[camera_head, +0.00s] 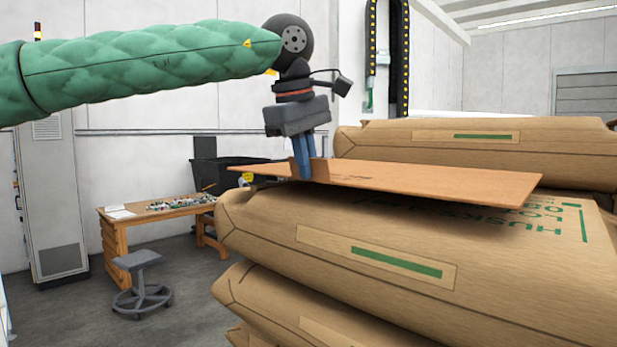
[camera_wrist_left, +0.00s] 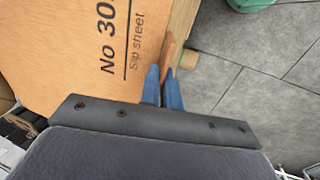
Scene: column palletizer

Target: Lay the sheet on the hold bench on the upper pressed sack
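The sheet (camera_head: 430,180) is a thin flat orange-brown slip sheet, roughly level over the top of the upper front sack (camera_head: 320,225). The sack is brown with a green stripe and green print. A dark shadow lies under the sheet; I cannot tell whether it touches the sack. In the left wrist view the sheet (camera_wrist_left: 60,60) reads "Slip sheet", and the tab stands between the fingertips (camera_wrist_left: 163,85). My right gripper is not in view.
Another sack (camera_head: 470,145) lies behind the sheet, rising a little higher. More sacks (camera_head: 290,310) are stacked below. A wooden workbench (camera_head: 120,230), a stool (camera_head: 140,262) and a grey cabinet (camera_head: 48,200) stand at the left, with open floor between.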

